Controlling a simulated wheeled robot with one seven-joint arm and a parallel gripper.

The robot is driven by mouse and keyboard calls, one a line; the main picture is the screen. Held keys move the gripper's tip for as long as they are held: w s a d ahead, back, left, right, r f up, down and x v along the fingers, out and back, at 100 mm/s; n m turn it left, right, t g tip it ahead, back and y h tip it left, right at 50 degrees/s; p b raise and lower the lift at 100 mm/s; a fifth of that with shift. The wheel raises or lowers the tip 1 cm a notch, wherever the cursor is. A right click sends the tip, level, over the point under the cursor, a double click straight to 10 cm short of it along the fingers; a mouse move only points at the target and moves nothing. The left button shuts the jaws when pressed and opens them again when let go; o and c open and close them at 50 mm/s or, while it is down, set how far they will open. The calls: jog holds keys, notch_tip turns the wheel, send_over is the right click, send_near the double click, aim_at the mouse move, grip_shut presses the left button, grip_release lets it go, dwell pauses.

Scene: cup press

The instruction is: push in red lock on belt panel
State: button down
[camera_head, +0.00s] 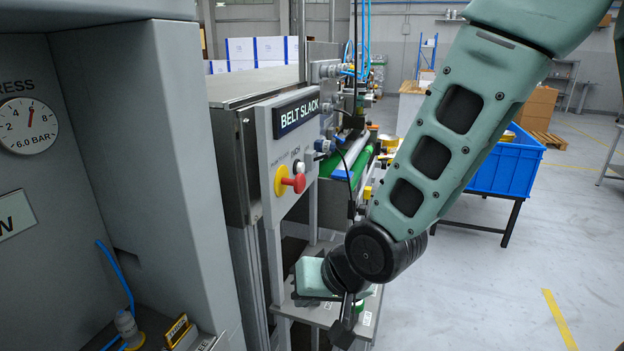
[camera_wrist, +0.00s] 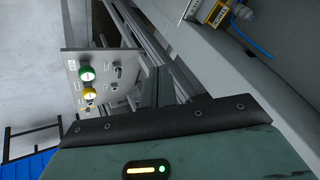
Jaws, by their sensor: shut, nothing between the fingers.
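The belt panel (camera_head: 275,140) is a grey upright plate with a "BELT SLACK" sign, at the centre-left of the head view. A red mushroom-shaped knob (camera_head: 298,183) sticks out from a yellow round base (camera_head: 280,181) on it.
The wrist view shows a grey panel (camera_wrist: 100,68) with green and yellow knobs. A grey press cabinet (camera_head: 110,120) with a gauge stands close on the left. A low shelf (camera_head: 322,312) lies by my gripper. A blue crate (camera_head: 500,165) stands right; open floor lies in front of it.

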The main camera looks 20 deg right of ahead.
jog(key=w+d+r+m+t+p, duration=0.1)
jog(key=w+d+m+t+p, duration=0.15)
jog(key=w+m, duration=0.2)
jog(key=w+d+r+m+t+p, duration=0.2)
jog(key=w+d+m+t, duration=0.15)
jog(key=w, duration=0.25)
jog(key=w+d+r+m+t+h+p, duration=0.1)
jog(key=d+r+m+t+p, duration=0.1)
jog(key=d+r+m+t, duration=0.2)
jog(key=d+m+t, duration=0.2)
jog(key=d+m, duration=0.1)
jog(key=shift+w, duration=0.2)
jog(key=shift+a+f, duration=0.1)
jog(key=shift+f, duration=0.05)
